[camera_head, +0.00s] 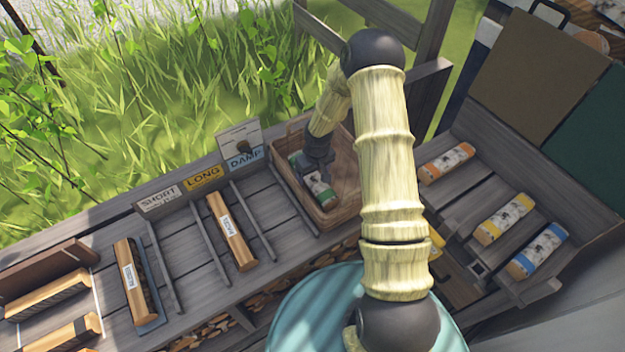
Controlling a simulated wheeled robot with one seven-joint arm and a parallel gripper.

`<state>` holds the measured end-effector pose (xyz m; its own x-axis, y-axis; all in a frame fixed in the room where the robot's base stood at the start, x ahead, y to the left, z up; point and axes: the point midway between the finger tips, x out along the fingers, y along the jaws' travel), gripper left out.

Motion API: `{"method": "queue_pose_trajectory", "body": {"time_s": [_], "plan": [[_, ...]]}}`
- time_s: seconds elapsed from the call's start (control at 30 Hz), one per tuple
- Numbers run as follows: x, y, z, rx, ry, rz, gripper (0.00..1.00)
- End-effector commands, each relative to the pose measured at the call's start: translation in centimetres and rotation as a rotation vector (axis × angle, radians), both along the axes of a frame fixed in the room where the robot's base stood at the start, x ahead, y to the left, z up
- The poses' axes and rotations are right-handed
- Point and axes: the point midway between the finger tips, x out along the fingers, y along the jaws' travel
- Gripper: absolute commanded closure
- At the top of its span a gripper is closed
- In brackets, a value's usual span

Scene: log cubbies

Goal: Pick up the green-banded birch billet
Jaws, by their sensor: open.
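The green-banded birch billet (321,190) lies in a shallow wooden tray (347,212) at the back middle of the bench. Its pale bark and green end show on both sides of my gripper. My gripper (314,165) is over the billet inside the tray, with its dark fingers at the billet's middle. The jaws are open. My gripper hides part of the billet, and I cannot tell whether the fingers touch it.
Left of the tray, slatted lanes carry SHORT (158,199), LONG (203,178) and DAMP (245,158) signs. A labelled log (231,231) lies in one lane. Orange (446,163), yellow (503,218) and blue (538,251) banded billets lie on the right shelf.

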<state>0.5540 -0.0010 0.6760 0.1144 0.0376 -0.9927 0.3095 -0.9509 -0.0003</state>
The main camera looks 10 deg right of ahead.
Motion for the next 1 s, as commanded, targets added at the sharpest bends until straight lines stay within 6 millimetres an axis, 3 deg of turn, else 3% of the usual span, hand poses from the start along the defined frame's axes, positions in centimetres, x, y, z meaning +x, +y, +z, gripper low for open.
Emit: {"method": "queue_pose_trajectory", "body": {"time_s": [0.1, 0.2, 0.73, 0.77, 1.0], "plan": [[0.2, 0.2, -2.0, -0.001, 0.002, 0.0, 0.24], [0.4, 0.2, -2.7, 0.0, 0.0, 0.001, 0.24], [0.4, 0.2, -2.7, 0.0, 0.0, 0.0, 0.24], [0.4, 0.2, -2.7, 0.0, 0.0, 0.0, 0.26], [0.4, 0.2, -2.7, 0.0, 0.0, 0.0, 0.73]]}}
